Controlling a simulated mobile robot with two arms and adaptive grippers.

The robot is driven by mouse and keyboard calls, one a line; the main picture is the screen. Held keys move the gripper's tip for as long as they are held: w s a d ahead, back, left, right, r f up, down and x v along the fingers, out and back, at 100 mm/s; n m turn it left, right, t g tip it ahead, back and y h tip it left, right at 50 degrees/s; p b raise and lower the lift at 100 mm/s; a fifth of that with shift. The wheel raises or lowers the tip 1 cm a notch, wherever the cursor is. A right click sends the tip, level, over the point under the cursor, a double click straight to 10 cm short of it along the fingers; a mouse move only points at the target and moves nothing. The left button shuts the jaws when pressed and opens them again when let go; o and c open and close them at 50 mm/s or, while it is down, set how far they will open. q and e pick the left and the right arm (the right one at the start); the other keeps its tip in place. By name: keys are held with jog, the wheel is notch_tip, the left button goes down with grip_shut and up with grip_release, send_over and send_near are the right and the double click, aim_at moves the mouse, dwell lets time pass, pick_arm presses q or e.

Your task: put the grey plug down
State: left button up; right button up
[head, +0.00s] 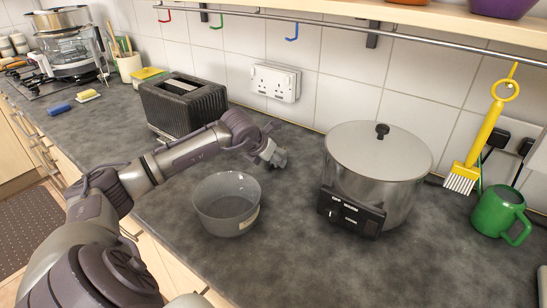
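My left arm reaches in from the left, and its gripper (274,156) hangs over the grey worktop (290,235), behind and to the right of a grey bowl (228,204). The gripper is small and seen from behind, so I cannot tell whether its fingers are open or shut. I cannot make out a grey plug; anything between the fingers is hidden or too small to tell. My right gripper is not in view.
A large lidded steel pot (378,170) with a black control box stands to the right. A black toaster (184,105) is behind the arm. A green mug (498,212) and yellow brush (485,135) are at far right. The front worktop is clear.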

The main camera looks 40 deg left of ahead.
pick_arm(q)
jog(key=shift+f+b, duration=0.2)
jog(key=shift+b, duration=0.1)
jog(key=o, duration=1.1)
jog(key=shift+r, duration=0.1)
jog(key=shift+s+r+p, duration=0.1)
jog(key=shift+r+p, duration=0.2)
jog(key=b+v, duration=0.2)
jog(key=v, duration=0.6)
jog(key=shift+s, duration=0.25)
jog(key=shift+b+v, duration=1.6)
jog(key=shift+v, duration=0.15)
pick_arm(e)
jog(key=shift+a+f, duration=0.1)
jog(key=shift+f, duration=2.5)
pick_arm(q)
jog(key=shift+w+r, duration=0.15)
jog(key=shift+w, duration=0.05)
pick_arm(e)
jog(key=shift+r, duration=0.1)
